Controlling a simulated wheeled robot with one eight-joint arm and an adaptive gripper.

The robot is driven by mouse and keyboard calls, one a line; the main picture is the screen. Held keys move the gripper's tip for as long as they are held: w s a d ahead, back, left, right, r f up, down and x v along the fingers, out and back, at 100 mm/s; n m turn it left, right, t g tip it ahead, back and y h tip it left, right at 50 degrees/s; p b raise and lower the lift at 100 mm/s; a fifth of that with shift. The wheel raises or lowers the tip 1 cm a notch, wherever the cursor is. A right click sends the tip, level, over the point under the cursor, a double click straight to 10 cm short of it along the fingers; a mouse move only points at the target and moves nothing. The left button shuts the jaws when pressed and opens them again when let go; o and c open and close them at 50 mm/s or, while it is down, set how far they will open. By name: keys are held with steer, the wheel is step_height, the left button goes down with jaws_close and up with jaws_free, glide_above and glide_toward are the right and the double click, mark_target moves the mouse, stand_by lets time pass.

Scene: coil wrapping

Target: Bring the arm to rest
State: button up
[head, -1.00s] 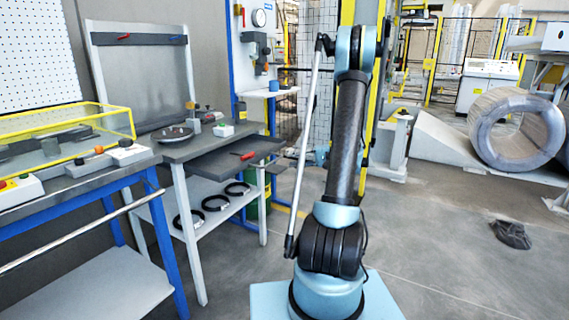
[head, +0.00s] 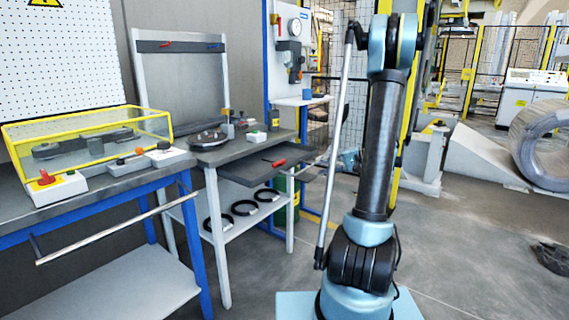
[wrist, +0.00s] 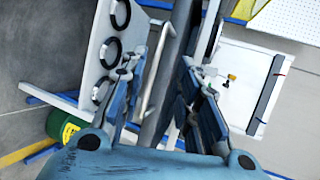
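My arm (head: 375,150) stands upright in the head view, its dark upper link rising from a light blue base. My gripper (wrist: 160,82) shows in the wrist view with its two blue-grey fingers spread apart. I see nothing held between them. The view is rolled, and the workbench with its shelf lies beyond the fingers. In the head view the gripper is mostly hidden behind the arm.
A grey workbench (head: 230,153) with a pull-out shelf and several black rings (head: 245,208) stands left of my arm. A yellow-framed clear case (head: 90,140) sits on the blue-legged table. A large coil (head: 545,145) lies at right. The floor between is mostly clear.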

steer(key=s+a+n+g+h, duration=0.1)
steer(key=s+a+h, duration=0.2)
steer(key=s, duration=0.6)
steer(key=s+a+g+h, duration=0.1)
steer(key=s+a+h, duration=0.25)
steer(key=s, duration=0.45)
steer(key=s+d+f+n+h, duration=0.1)
steer(key=s+d+f+h, duration=0.2)
steer(key=s, duration=0.6)
steer(key=s+d+f+n+h, duration=0.2)
steer(key=s+d+f+h, duration=0.1)
steer(key=s, duration=0.6)
steer(key=shift+d+f+t+h, duration=0.3)
steer(key=shift+h, duration=0.25)
steer(key=shift+w+f, duration=0.2)
steer(key=shift+w, duration=0.2)
